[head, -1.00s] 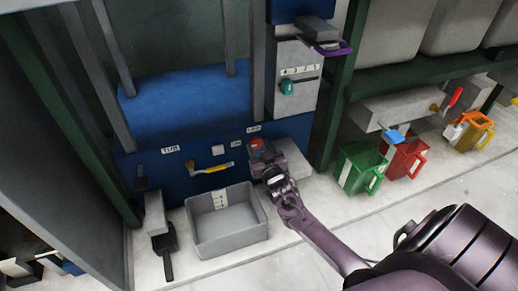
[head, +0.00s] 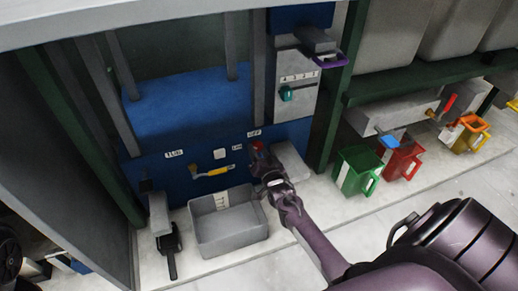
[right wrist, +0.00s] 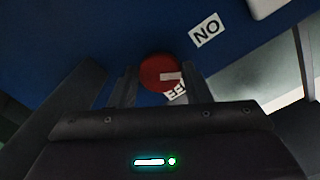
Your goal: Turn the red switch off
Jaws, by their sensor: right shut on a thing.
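The red switch (head: 257,147) is a round knob on the blue front panel of the press. In the head view it is mostly hidden by my right gripper (head: 261,160). In the right wrist view the red switch (right wrist: 155,68) sits between the two fingers of my right gripper (right wrist: 159,82), which is shut on it. A white mark on the knob points to the right in that view. The ON label (right wrist: 206,33) is above right of the knob, and the OFF label (right wrist: 176,91) is partly hidden below it. My left gripper is not in view.
A yellow-handled crank (head: 214,171) and a teal knob (head: 287,94) are on the press. Green (head: 350,174), red (head: 402,161) and orange (head: 468,135) jugs stand at the right.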

